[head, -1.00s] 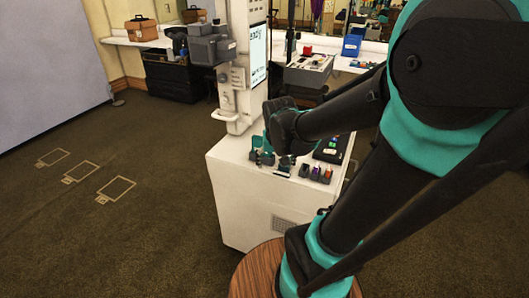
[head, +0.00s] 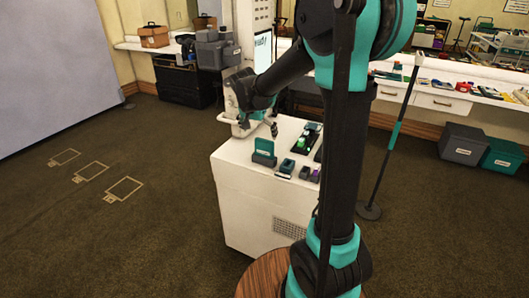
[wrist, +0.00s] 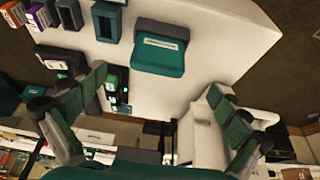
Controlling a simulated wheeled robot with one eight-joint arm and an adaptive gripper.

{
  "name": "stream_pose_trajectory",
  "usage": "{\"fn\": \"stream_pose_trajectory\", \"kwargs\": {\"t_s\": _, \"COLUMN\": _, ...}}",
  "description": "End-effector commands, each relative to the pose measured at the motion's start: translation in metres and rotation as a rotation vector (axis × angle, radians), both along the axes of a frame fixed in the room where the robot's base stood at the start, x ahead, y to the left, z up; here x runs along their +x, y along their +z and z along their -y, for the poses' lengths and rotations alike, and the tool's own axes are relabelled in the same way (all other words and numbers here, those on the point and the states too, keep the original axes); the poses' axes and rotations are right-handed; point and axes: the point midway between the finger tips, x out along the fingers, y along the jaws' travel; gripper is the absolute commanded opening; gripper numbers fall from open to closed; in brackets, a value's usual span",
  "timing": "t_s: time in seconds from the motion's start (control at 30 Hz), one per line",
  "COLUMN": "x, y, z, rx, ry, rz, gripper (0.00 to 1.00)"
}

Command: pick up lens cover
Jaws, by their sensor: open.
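I cannot tell for sure which small item is the lens cover. A teal, box-like piece (head: 264,152) with a raised back stands at the left of the white cart top; in the wrist view, a teal block with a pale label (wrist: 158,55) lies between and beyond my fingers. My gripper (head: 266,124) is above the back of the cart in the head view. In the wrist view, my gripper (wrist: 158,90) has its two teal-and-black fingers wide apart, with nothing held between them.
Small dark holders (head: 287,167) and a black tray (head: 306,139) share the white cart top (head: 236,151). A white machine column (head: 252,30) rises behind it. A thin pole stand (head: 388,142) is at right. Open carpet lies to the left.

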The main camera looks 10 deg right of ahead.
Motion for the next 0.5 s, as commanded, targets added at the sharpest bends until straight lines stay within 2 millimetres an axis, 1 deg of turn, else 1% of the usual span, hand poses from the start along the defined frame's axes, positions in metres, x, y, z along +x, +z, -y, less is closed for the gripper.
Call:
{"fn": "stream_pose_trajectory", "kwargs": {"t_s": 0.03, "x": 0.003, "y": -0.009, "z": 0.003, "rx": 0.001, "ry": -0.002, "rz": 0.0, "gripper": 1.0}}
{"fn": "stream_pose_trajectory", "kwargs": {"t_s": 0.13, "x": 0.008, "y": -0.022, "z": 0.005, "rx": 0.0, "ry": 0.0, "rz": 0.0, "gripper": 1.0}}
{"fn": "stream_pose_trajectory", "kwargs": {"t_s": 0.2, "x": 0.01, "y": -0.028, "z": 0.007, "rx": 0.0, "ry": 0.001, "rz": 0.0, "gripper": 1.0}}
{"fn": "stream_pose_trajectory", "kwargs": {"t_s": 0.37, "x": 0.012, "y": -0.035, "z": 0.009, "rx": 0.001, "ry": 0.0, "rz": 0.001, "gripper": 1.0}}
{"fn": "stream_pose_trajectory", "kwargs": {"t_s": 0.5, "x": 0.02, "y": -0.048, "z": 0.016, "rx": 0.001, "ry": -0.002, "rz": 0.0, "gripper": 1.0}}
